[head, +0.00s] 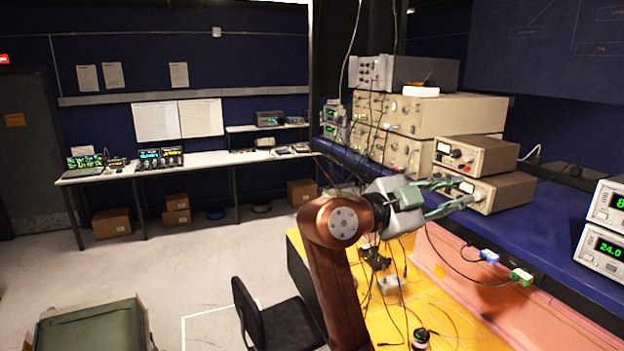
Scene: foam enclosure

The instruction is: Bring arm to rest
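My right arm, with its copper-brown links, rises from the bottom middle of the head view. Its grey-green gripper (463,191) points to the right, in front of the beige instruments on the blue bench. The two fingers are apart, with nothing visible between them. The fingertips overlap the lower small beige instrument (506,193) in the picture; I cannot tell whether they touch it. My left gripper is not in view.
The blue bench (556,222) carries stacked instruments (440,114) and white power supplies (601,248) at right. A yellow surface (455,325) with cables lies below the gripper. A black chair (285,322) and a green case (92,326) stand left. Open floor lies beyond.

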